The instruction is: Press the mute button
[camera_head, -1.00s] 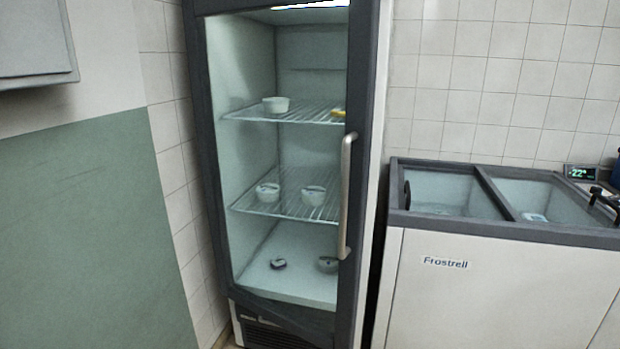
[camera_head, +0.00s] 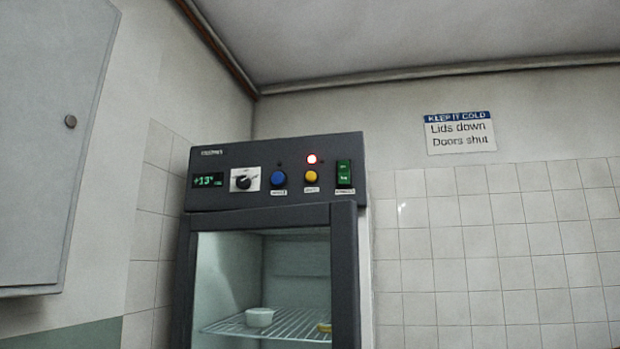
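The control panel (camera_head: 275,172) sits on top of the upright glass-door fridge. It carries a blue round button (camera_head: 279,178) and a yellow round button (camera_head: 311,175), each with a small white label below. The labels are too small to read surely, so I cannot tell which is the mute button. A red lamp (camera_head: 312,159) glows above the yellow button; a small lamp above the blue one is dark. Neither of my grippers is in view.
The panel also has a green display (camera_head: 208,181) reading about +13, a black knob (camera_head: 242,180) and a green rocker switch (camera_head: 344,174). The glass door (camera_head: 345,270) looks shut. A grey wall cabinet (camera_head: 45,140) is at left; a sign (camera_head: 460,132) hangs at right.

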